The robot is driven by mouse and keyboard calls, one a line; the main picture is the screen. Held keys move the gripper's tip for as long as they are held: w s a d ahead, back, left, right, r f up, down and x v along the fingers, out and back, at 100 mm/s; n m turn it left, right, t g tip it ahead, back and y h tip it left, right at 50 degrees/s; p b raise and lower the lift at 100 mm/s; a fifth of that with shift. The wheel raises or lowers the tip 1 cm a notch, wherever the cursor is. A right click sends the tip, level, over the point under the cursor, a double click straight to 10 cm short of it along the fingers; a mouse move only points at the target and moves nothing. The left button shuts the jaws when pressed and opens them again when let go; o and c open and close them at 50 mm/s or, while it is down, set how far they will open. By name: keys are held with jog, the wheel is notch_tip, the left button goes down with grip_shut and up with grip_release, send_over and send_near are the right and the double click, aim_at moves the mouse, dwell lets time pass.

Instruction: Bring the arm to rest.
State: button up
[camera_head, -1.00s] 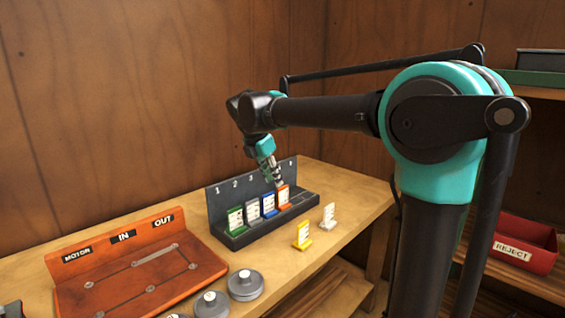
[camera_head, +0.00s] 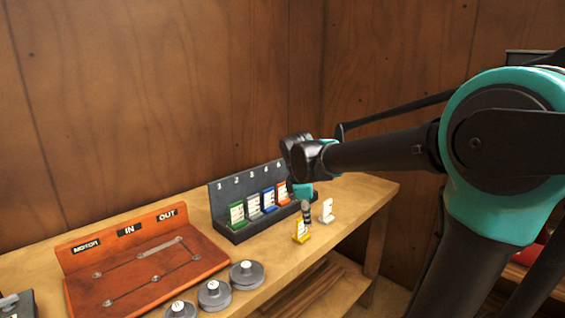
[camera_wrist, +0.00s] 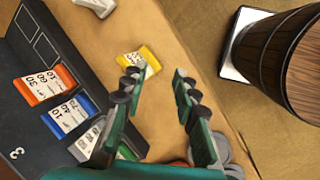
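My arm reaches in from the right of the head view, its wrist bent down over the bench. My gripper (camera_head: 307,213) hangs just above the yellow card (camera_head: 300,233). In the wrist view my gripper (camera_wrist: 158,78) has its two fingers apart with nothing between them. The yellow card (camera_wrist: 146,60) lies beyond the fingertips, nearer the left finger; contact cannot be told. Green (camera_head: 237,214), grey (camera_head: 253,206), blue (camera_head: 268,200) and orange (camera_head: 282,193) cards stand in the dark numbered rack (camera_head: 225,190).
The wrist view shows a wooden barrel (camera_wrist: 290,60) below the bench.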

jog(key=s+d+f+m+y, duration=0.1)
jog(key=s+d+f+m, duration=0.4)
jog(key=s+f+m, duration=0.3)
jog(key=s+d+f+m+t, duration=0.1)
jog(key=s+d+f+m, duration=0.5)
jog(key=s+f+m, duration=0.2)
jog(key=shift+s+d+f+m+y, duration=0.2)
jog(key=shift+s+m+y, duration=0.1)
jog(key=shift+s+y, duration=0.1)
